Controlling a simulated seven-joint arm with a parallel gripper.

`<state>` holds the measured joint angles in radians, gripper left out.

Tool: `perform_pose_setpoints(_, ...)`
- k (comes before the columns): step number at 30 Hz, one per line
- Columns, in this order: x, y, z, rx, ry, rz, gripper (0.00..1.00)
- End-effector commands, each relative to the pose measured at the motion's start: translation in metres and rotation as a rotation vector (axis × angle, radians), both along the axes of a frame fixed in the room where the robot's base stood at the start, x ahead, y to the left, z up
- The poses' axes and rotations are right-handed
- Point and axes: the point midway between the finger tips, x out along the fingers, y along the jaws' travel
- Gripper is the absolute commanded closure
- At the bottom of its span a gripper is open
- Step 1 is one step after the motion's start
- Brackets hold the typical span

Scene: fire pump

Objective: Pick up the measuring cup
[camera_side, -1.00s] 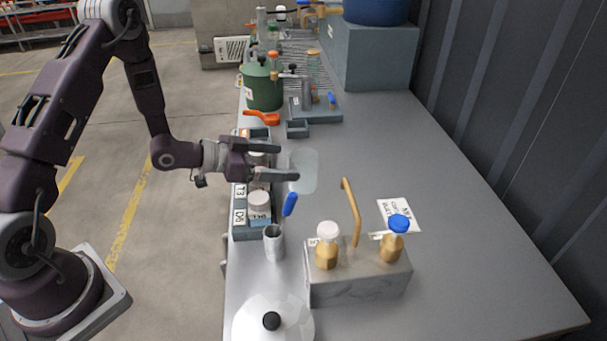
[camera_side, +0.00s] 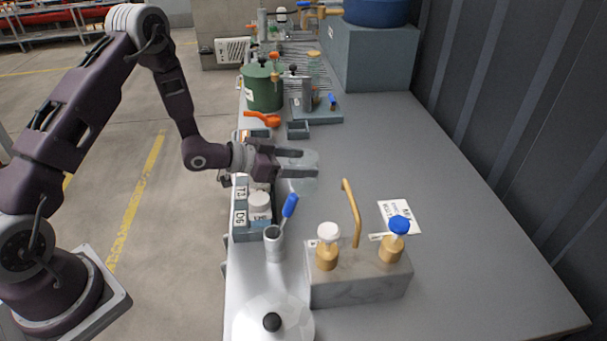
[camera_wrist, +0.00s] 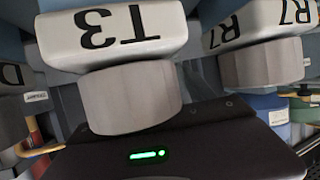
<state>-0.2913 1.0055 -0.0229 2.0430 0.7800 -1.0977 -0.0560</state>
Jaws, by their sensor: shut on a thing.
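The measuring cup (camera_side: 301,184) is a clear, see-through vessel, faint against the grey table in the side view. My gripper (camera_side: 308,163) reaches over the table from the left, its two fingers level and pointing right. The fingers are shut on the measuring cup, one on its far side and one on its near side. I cannot tell whether its base touches the table. The wrist view shows my gripper's dark housing with a green light, but not the fingertips or the cup.
A metal cup (camera_side: 274,246) holds a blue-handled tool (camera_side: 289,205). The table's right side is clear.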

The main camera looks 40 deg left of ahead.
Motion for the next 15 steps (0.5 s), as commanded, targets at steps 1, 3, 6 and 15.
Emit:
perform_pose_setpoints(1,0.0,0.0,0.0,0.0,0.0,0.0,0.78)
perform_pose_setpoints(3,0.0,0.0,0.001,0.0,-0.001,0.0,0.78)
perform_pose_setpoints(6,0.001,0.0,0.008,0.0,-0.002,0.001,0.78)
perform_pose_setpoints(15,0.0,0.0,0.077,0.002,-0.006,0.0,0.78)
